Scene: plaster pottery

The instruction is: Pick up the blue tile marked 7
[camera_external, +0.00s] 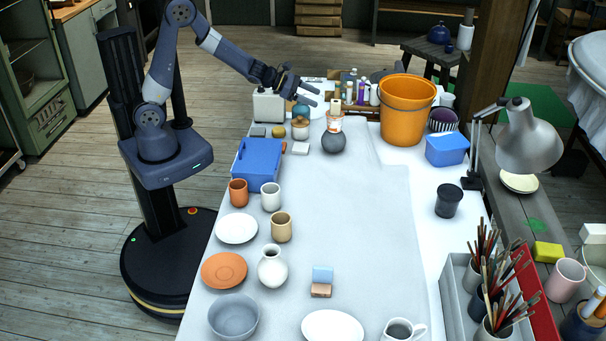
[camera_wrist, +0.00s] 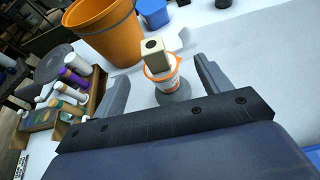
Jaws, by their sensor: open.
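A light blue tile (camera_external: 322,273) stands near the front middle of the table, against or on a tan-brown block (camera_external: 320,291); I cannot tell which. No number is readable on it. It is not seen in the wrist view. My gripper (camera_external: 312,95) is open and empty over the far end of the table, well away from the tile. In the wrist view my gripper (camera_wrist: 162,76) has its fingers apart, with an orange-rimmed white cup (camera_wrist: 163,72) and a beige block (camera_wrist: 153,52) showing beyond and between them.
The cup sits on a dark round vase (camera_external: 334,143) below my gripper. An orange bucket (camera_external: 407,112) stands to its right. A blue bin (camera_external: 257,160), a white jug (camera_external: 272,268) and a grey bowl (camera_external: 233,316) line the left side. The table's middle is clear.

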